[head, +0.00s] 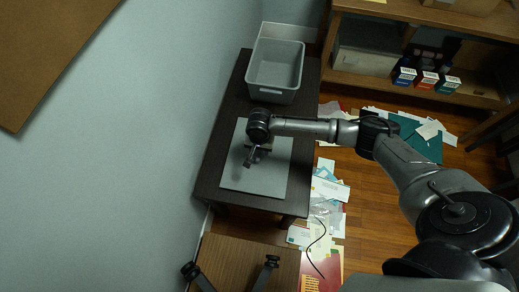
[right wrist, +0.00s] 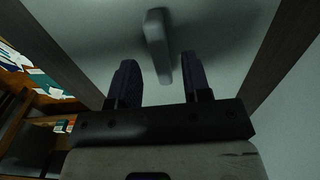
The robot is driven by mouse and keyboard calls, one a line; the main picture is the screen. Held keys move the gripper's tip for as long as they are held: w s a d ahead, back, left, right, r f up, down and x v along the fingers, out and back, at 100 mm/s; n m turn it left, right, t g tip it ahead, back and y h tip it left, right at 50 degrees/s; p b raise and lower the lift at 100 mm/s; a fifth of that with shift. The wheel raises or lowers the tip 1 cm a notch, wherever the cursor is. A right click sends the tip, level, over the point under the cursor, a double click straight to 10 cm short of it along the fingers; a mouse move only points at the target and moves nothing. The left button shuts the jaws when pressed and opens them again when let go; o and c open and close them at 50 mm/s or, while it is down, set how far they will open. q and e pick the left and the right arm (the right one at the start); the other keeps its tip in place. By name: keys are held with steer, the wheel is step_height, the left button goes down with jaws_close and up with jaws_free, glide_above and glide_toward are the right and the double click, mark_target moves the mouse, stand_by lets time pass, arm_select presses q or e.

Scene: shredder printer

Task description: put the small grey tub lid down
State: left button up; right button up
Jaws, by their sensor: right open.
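The small grey tub lid (head: 240,180) lies flat on a dark table (head: 211,165). In the right wrist view the lid (right wrist: 225,65) fills most of the picture, with its raised pale handle (right wrist: 156,38) running up from between the fingertips. My right gripper (head: 252,158) is over the lid, near its middle. In the right wrist view its two dark fingers (right wrist: 158,68) are apart, with the lower end of the handle showing between them. I cannot tell whether either finger touches the handle.
An open grey tub (head: 275,70) stands at the table's far end. Papers (head: 328,188) litter the wooden floor to the right. A wooden shelf (head: 430,94) with small boxes stands at the upper right. A wooden surface (head: 235,262) is at the bottom. A wall runs along the left.

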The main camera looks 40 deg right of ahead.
step_height(320, 180, up, 10)
steer(key=p, duration=0.4)
steer(key=s+a+f+n+t+y, duration=0.25)
steer(key=s+a+n, duration=0.65)
steer(key=s+a, duration=0.45)
steer(key=s+d+r+n+h, duration=0.1)
steer(key=s+d, duration=0.2)
steer(key=s, duration=0.3)
steer(key=s+d+r+n+t+h, duration=0.1)
steer(key=s+d+n, duration=0.1)
steer(key=s, duration=0.4)
steer(key=shift+d+r+n, duration=0.3)
steer(key=shift+d+r, duration=0.1)
